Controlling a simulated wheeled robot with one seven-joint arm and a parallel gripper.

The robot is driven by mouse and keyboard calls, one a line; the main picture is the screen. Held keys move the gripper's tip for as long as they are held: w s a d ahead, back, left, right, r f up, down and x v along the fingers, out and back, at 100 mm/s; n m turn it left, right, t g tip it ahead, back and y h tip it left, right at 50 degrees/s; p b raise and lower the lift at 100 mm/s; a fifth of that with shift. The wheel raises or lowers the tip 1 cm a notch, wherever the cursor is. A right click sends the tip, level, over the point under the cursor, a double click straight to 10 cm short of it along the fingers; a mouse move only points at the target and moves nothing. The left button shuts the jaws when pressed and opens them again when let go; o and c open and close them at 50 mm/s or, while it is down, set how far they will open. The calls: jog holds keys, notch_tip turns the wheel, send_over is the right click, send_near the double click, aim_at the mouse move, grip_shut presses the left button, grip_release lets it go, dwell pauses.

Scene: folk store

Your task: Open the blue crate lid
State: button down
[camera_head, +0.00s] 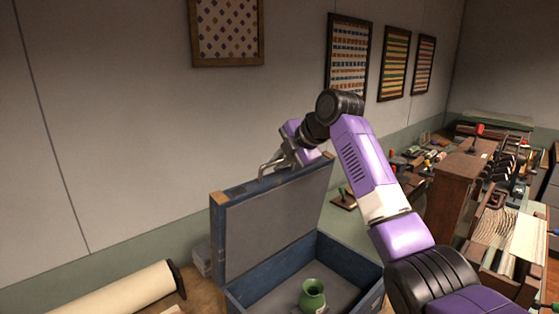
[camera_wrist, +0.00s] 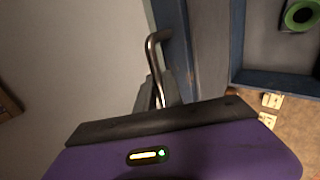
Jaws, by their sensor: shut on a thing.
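The blue crate (camera_head: 338,256) stands on the table with its lid (camera_head: 265,222) raised to about upright, its grey inner face showing. In the wrist view the lid's edge (camera_wrist: 181,65) runs beside my gripper, and the crate's rim (camera_wrist: 275,82) shows at the right. A metal handle (camera_head: 264,169) is on the lid's top edge; it also shows in the wrist view (camera_wrist: 152,50). My gripper (camera_head: 283,162) is at the lid's top edge, shut on the handle. The fingertips are partly hidden in the wrist view. A green vase (camera_head: 312,295) stands inside the crate.
A rolled pale sheet (camera_head: 110,291) lies at the lower left. A wooden cabinet (camera_head: 455,190) and a bench with many small tools stand at the right. The wall is close behind the lid, with framed textiles (camera_head: 228,30) on it.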

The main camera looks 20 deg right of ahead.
jog(key=shift+w+f, duration=0.1)
jog(key=shift+w, duration=0.05)
jog(key=c, duration=1.5)
grip_release()
jog(key=shift+b+v, duration=1.4)
jog(key=shift+v, duration=2.5)
